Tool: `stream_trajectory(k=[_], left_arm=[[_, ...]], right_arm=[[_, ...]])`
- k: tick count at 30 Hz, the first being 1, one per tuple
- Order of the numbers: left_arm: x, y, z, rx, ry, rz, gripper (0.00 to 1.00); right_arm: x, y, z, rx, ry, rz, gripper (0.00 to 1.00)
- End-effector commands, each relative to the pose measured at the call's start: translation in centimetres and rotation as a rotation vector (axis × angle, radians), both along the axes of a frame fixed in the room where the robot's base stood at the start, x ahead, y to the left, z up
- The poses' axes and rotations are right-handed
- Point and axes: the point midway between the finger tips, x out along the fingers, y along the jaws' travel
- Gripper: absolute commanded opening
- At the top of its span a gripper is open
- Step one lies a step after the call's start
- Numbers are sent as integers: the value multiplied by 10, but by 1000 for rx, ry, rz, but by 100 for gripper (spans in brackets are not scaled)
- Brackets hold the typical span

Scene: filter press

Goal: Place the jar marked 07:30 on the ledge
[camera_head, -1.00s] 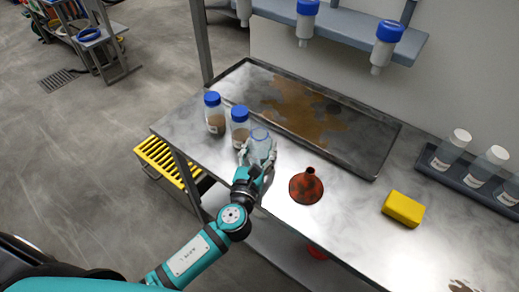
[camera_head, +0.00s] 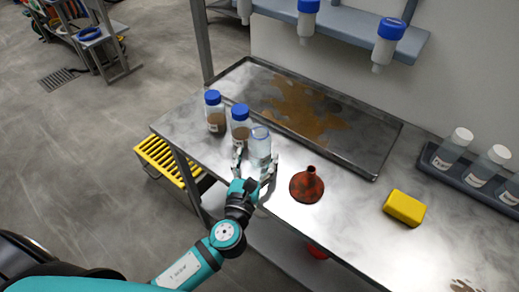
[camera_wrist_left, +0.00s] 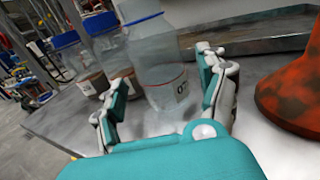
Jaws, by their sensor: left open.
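A clear, uncapped-looking jar (camera_head: 260,143) stands upright on the metal bench, right of two blue-capped jars with brown contents (camera_head: 215,112) (camera_head: 240,126). In the left wrist view the clear jar (camera_wrist_left: 162,62) has a label partly visible, starting with "0"; the full marking cannot be read. The brown jars' labels are too small to read. My left gripper (camera_head: 254,168) is open just in front of the clear jar, on its near side. In the wrist view the jar stands beyond and between the open fingers (camera_wrist_left: 160,95). My right gripper is not in view.
A stained tray (camera_head: 350,152) lies behind the clear jar. A red funnel (camera_head: 307,187) and yellow sponge (camera_head: 404,207) lie to the right. A dark rack (camera_head: 460,181) holds white-capped bottles.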

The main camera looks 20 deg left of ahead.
Motion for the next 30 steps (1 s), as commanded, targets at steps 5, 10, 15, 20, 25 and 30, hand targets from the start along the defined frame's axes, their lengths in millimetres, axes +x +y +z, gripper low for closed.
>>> stream_trajectory(k=[5, 10, 15, 20, 25, 30], left_arm=[[-41, -2, -4, -1, 4, -1, 75], [-68, -3, -2, -1, 2, -1, 75], [-79, -4, 0, -1, 0, 0, 75], [-80, -4, 1, -1, -1, 1, 75], [-80, -4, 1, -1, 0, 1, 75], [-80, -3, 0, -1, 0, 1, 75]], right_arm=[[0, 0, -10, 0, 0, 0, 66], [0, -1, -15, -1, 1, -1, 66], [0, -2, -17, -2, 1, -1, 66], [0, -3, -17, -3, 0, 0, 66], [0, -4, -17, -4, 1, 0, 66], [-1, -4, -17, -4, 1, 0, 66]])
